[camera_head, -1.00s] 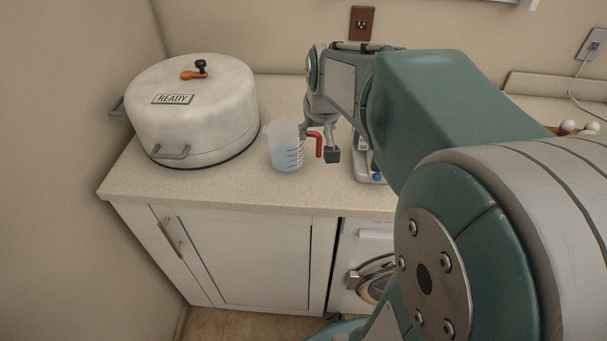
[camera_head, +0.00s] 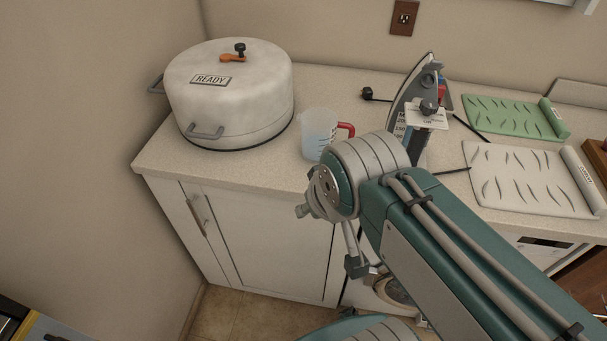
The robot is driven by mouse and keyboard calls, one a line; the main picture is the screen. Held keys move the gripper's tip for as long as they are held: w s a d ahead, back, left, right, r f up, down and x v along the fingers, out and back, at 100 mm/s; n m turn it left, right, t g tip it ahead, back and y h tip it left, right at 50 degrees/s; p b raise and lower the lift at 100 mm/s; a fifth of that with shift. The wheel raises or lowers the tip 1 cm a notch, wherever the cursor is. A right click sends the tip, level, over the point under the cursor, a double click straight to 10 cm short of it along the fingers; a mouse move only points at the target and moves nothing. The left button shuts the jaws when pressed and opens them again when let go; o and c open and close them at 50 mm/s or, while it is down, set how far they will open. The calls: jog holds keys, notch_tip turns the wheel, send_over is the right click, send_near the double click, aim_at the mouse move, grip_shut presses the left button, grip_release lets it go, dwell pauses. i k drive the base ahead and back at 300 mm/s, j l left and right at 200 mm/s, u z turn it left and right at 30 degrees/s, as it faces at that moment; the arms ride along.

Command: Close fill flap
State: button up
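A grey steam iron (camera_head: 413,92) stands upright on its heel on the counter, right of the measuring jug. A white tag (camera_head: 428,117) hangs on it. I cannot make out its fill flap or whether that is open. The clear measuring jug (camera_head: 318,134) with a red handle holds some water. My gripper (camera_head: 358,266) hangs in front of the cabinet, below the counter edge and apart from the iron and jug. One dark fingertip shows; the other is not clear, so I cannot tell its opening. My arm hides the iron's lower part.
A large white pot (camera_head: 232,100) marked READY stands at the left of the counter (camera_head: 165,165). A green mat (camera_head: 510,116) and a white mat (camera_head: 525,178) lie at the right. A washing machine (camera_head: 393,290) is under the counter.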

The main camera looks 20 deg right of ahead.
aim_at(434, 64)
jog(key=l+z, duration=0.1)
jog(key=z, duration=0.3)
jog(key=l+z, duration=0.1)
jog(key=z, duration=0.25)
jog(key=i+z, duration=0.1)
jog(key=z, duration=0.3)
